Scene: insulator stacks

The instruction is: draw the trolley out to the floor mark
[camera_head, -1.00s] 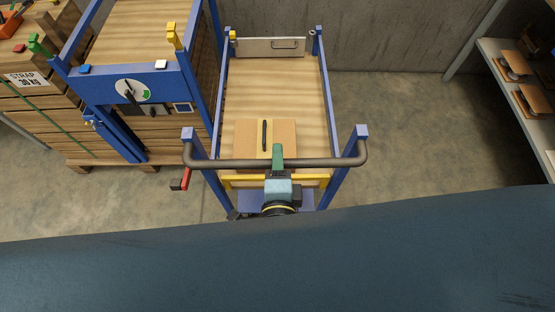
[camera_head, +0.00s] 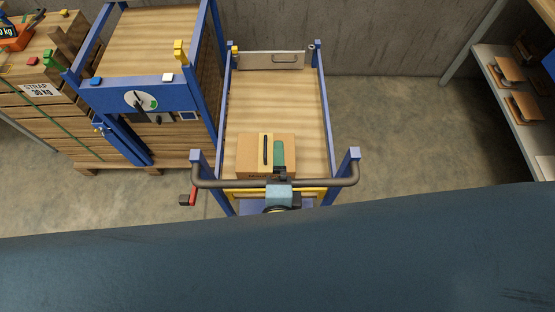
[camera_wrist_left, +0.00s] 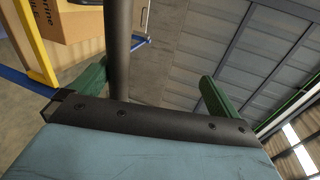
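The trolley (camera_head: 285,105) has a wooden deck, blue corner posts and a dark handle bar (camera_head: 225,184) across its near end. It stands beside a blue-framed cart. My left gripper (camera_head: 279,160) reaches over the middle of the handle bar, a green finger beyond it. In the left wrist view the bar (camera_wrist_left: 118,45) rises between the two green fingers (camera_wrist_left: 152,92), close to the left one. The fingers are wide apart, with a gap to the right one. My right gripper is not in view. I see no floor mark.
A cardboard box (camera_head: 251,158) sits on the trolley's near end. The blue-framed cart (camera_head: 110,97) is close on the left, with a red-handled part (camera_head: 192,196) between. A wall (camera_head: 390,35) stands behind. Bare floor (camera_head: 400,130) lies right, before a shelf (camera_head: 515,95).

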